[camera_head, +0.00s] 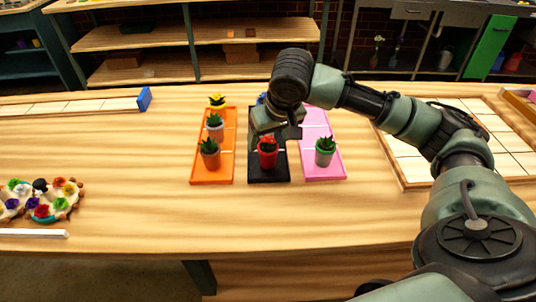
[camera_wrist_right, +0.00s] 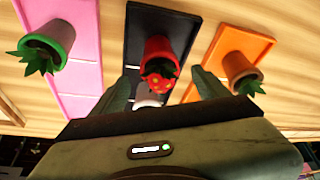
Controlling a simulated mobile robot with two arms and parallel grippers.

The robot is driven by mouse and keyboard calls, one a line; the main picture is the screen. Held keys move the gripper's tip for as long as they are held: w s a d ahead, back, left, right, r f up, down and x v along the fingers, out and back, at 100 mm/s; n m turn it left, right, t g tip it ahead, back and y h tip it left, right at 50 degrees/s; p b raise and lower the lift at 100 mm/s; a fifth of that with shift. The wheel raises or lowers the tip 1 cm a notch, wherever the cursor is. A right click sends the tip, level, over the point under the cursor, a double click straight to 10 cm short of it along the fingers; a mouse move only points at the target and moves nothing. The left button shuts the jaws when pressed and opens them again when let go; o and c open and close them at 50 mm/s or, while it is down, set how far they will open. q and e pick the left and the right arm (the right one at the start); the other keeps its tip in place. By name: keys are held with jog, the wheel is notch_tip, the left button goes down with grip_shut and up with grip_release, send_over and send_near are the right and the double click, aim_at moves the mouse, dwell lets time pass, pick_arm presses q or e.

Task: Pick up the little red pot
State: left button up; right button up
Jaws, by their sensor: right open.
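The little red pot (camera_head: 267,160) holds a green plant and stands upright near the front end of the black tray (camera_head: 268,180). In the right wrist view the red pot (camera_wrist_right: 160,58) shows ahead of and between the two fingers, with a red, dotted plant top. My right gripper (camera_head: 275,134) hangs over the black tray, just behind the red pot in the head view. In the wrist view my right gripper (camera_wrist_right: 163,88) is open, its fingers apart on either side of the pot. I cannot tell whether they touch it. My left gripper is not in view.
An orange tray (camera_head: 212,179) with grey and yellow pots stands left of the black tray. A blue item and a white thing are partly hidden by my gripper.

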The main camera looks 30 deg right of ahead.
jog(key=shift+x, duration=1.2)
jog(key=c, duration=1.4)
grip_shut()
jog(key=shift+r, duration=0.15)
